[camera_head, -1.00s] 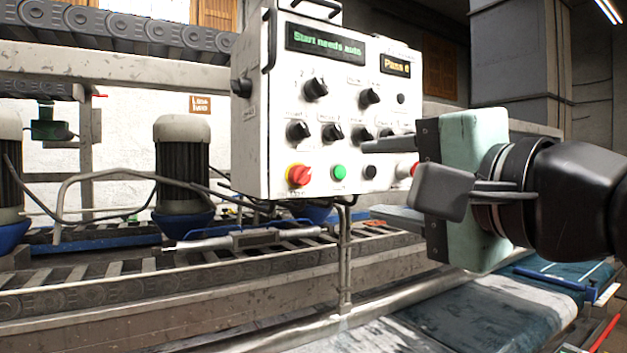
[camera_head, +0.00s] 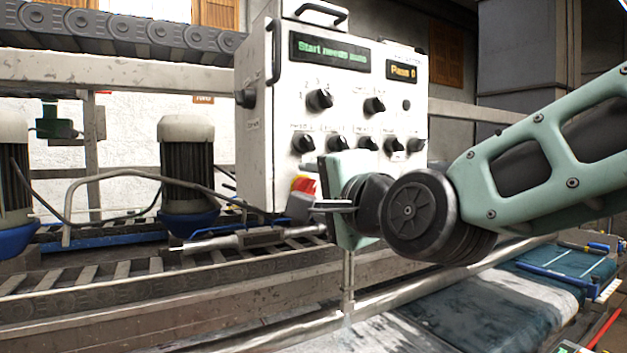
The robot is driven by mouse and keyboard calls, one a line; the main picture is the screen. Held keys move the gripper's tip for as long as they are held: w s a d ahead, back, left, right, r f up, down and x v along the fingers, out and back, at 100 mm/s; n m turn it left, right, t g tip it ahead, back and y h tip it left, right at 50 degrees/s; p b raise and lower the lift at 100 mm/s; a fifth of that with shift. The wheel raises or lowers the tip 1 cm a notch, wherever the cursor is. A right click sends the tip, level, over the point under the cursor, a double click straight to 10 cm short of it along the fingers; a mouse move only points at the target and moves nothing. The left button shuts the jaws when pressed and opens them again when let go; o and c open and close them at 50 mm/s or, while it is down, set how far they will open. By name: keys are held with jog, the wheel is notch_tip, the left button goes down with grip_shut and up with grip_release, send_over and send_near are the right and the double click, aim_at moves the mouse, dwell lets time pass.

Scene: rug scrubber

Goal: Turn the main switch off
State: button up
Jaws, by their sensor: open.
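The white control box (camera_head: 290,150) carries several black rotary knobs, such as one at upper middle (camera_head: 319,99). A red-and-yellow switch (camera_head: 303,184) sits at its lower left front, partly covered by my gripper. Another black knob (camera_head: 246,97) is on the box's left side. The small labels are too blurred to tell which is the main switch. My gripper (camera_head: 308,208) is open, with its fingers in front of and just below the red-and-yellow switch. Whether they touch it cannot be told. The green and black buttons along the bottom row are hidden behind my gripper.
The display (camera_head: 328,50) reads "Start needs auto"; a smaller one (camera_head: 401,71) seems to read "Pass 0". A conveyor (camera_head: 130,290) runs below the box. A motor (camera_head: 187,160) stands left of it. A metal post (camera_head: 348,275) stands under the box. A blue-green rug (camera_head: 480,300) lies at lower right.

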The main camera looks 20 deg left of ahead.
jog(key=shift+w+a, duration=0.25)
jog(key=shift+w, duration=0.05)
jog(key=c, duration=1)
jog(key=shift+o, duration=0.2)
